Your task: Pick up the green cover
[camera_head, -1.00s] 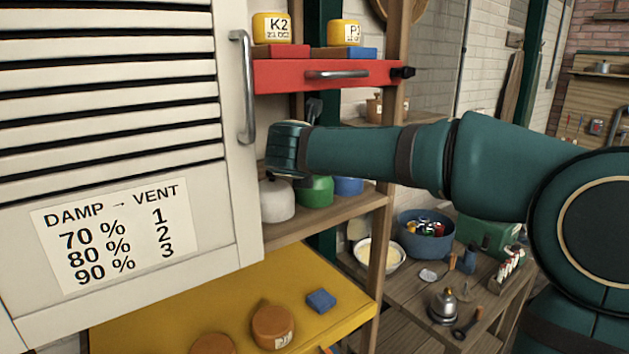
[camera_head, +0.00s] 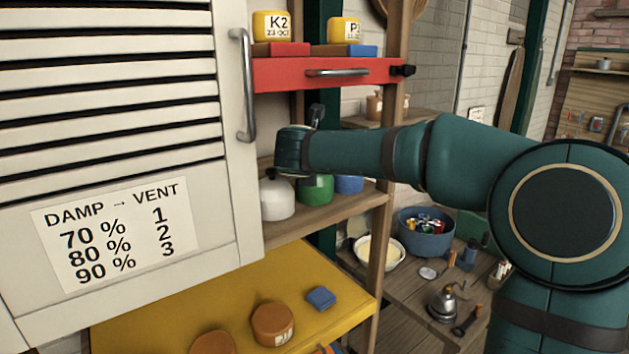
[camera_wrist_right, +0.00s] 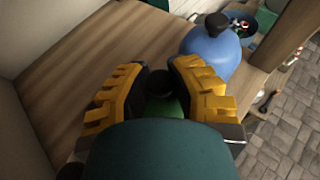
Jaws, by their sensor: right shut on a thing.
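The green cover (camera_head: 316,188) is a rounded dome on the wooden middle shelf, between a white cover (camera_head: 277,198) and a blue cover (camera_head: 349,184). My right arm crosses above it in the head view and hides its top and the gripper's fingers. In the right wrist view my right gripper (camera_wrist_right: 160,82) has its yellow padded fingers shut on the dark knob (camera_wrist_right: 158,83) of the green cover. Only a little green (camera_wrist_right: 166,106) shows there below the knob. I cannot see a gap between cover and shelf. My left gripper is out of view.
A white louvred door (camera_head: 120,120) stands close at the left. A red drawer (camera_head: 325,72) with yellow jars on top is above the arm. A yellow board (camera_head: 250,292) lies below the shelf. The blue cover (camera_wrist_right: 210,52) stands close beside my fingers.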

